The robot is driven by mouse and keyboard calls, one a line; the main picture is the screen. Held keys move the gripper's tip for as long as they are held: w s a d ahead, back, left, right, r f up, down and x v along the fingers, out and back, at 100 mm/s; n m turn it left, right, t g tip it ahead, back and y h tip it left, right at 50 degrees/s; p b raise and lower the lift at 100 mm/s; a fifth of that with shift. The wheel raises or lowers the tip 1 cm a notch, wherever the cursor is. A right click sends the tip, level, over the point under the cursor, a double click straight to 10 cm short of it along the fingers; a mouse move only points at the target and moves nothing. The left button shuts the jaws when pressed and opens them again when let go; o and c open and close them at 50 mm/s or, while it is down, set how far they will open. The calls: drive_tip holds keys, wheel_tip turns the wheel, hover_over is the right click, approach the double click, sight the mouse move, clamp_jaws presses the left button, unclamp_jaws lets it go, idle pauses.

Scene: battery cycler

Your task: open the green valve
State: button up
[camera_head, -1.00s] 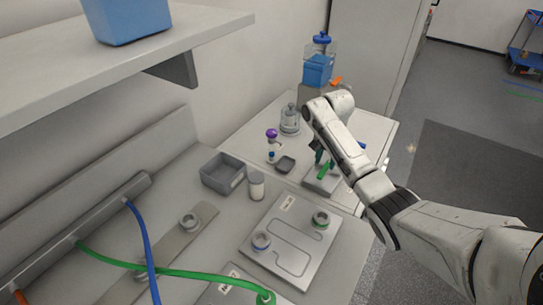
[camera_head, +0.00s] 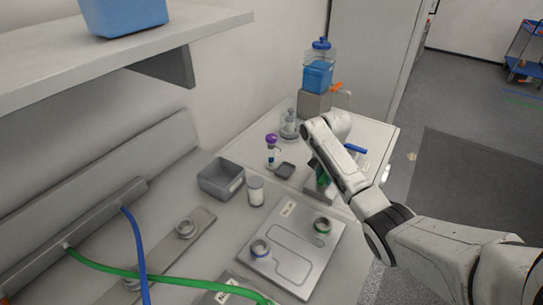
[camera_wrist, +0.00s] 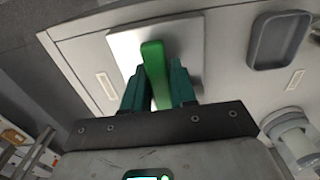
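The green valve handle (camera_wrist: 154,70), a bright green lever, stands over a light square base plate (camera_wrist: 124,45) in the wrist view. My gripper (camera_wrist: 158,80) has its two dark teal fingers on either side of the lever. Little or no gap shows, and I cannot tell whether they press on it. In the head view my gripper (camera_head: 321,173) is low over the valve's base on the far bench, and my forearm hides most of the valve. A blue lever (camera_head: 355,148) shows just right of my forearm.
A small dark tray (camera_head: 285,170) and a purple-topped bottle (camera_head: 272,142) stand left of my gripper. A blue container on a stand (camera_head: 317,75) is behind. A grey bin (camera_head: 221,178), white jar (camera_head: 255,190) and metal plate (camera_head: 280,267) are on the near bench.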

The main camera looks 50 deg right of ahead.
drive_tip(key=shift+s+d+r+n+p, duration=0.1)
drive_tip(key=shift+s+n+p, duration=0.15)
drive_tip(key=shift+n+p, duration=0.25)
drive_tip(key=shift+s+d+r+n+p, duration=0.1)
drive_tip(key=shift+s+n+p, duration=0.15)
drive_tip(key=shift+n, duration=0.45)
drive_tip(key=n, duration=0.1)
drive_tip(key=s+n, duration=0.1)
drive_tip(key=n+p, duration=0.1)
drive_tip(key=n, duration=0.1)
drive_tip(key=shift+s+d+f, duration=0.15)
drive_tip(key=shift+d+f, duration=0.05)
drive_tip(key=shift+d, duration=0.05)
